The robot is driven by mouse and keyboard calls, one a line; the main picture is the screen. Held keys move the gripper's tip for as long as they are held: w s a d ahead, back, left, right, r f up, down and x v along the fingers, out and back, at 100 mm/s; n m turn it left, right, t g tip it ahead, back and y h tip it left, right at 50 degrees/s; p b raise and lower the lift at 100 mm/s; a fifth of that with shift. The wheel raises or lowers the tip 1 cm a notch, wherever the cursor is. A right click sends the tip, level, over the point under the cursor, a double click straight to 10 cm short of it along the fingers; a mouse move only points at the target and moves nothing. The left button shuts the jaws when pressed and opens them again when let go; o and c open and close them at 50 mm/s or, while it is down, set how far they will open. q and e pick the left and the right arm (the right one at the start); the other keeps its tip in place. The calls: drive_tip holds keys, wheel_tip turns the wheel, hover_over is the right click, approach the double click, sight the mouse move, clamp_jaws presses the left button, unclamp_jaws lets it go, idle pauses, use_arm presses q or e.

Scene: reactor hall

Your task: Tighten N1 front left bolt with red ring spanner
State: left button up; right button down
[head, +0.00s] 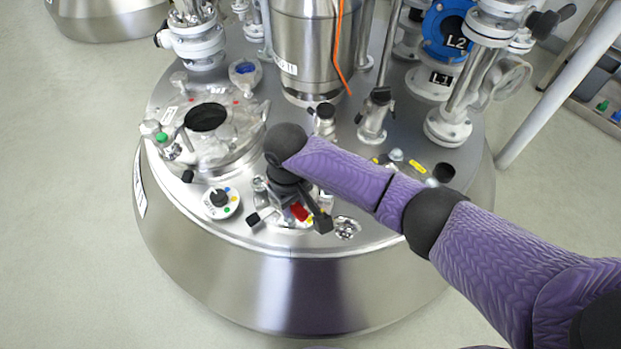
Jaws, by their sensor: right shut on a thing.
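My right arm comes in from the right, and my right gripper (289,206) points down over the front of the steel vessel lid (262,233). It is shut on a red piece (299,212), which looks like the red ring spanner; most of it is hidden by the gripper. The front nozzle under the gripper is largely covered. No N1 label is readable, and I cannot tell the front left bolt or whether the spanner sits on it. My left gripper is not in view.
A white dial with a black knob (219,201) is left of the gripper. A steel cylinder (310,45) with an orange cable (340,50) stands behind. Blue L2 valve (448,35) and pipes rise at right.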

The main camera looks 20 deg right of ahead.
drive_tip(key=a+m, duration=1)
drive_tip(key=a, duration=0.1)
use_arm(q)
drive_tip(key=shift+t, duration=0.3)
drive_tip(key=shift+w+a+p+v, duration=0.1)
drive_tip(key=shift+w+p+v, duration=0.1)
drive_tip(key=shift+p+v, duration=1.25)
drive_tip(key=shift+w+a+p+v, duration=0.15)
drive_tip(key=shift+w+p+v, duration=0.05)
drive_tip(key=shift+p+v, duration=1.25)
use_arm(e)
drive_tip(key=shift+n, duration=0.7)
drive_tip(key=shift+d+r, duration=0.25)
drive_tip(key=shift+r, duration=0.45)
drive_tip(key=shift+d+r, duration=0.3)
drive_tip(key=shift+r, duration=0.45)
drive_tip(key=shift+d+r, duration=0.25)
drive_tip(key=shift+r, duration=0.45)
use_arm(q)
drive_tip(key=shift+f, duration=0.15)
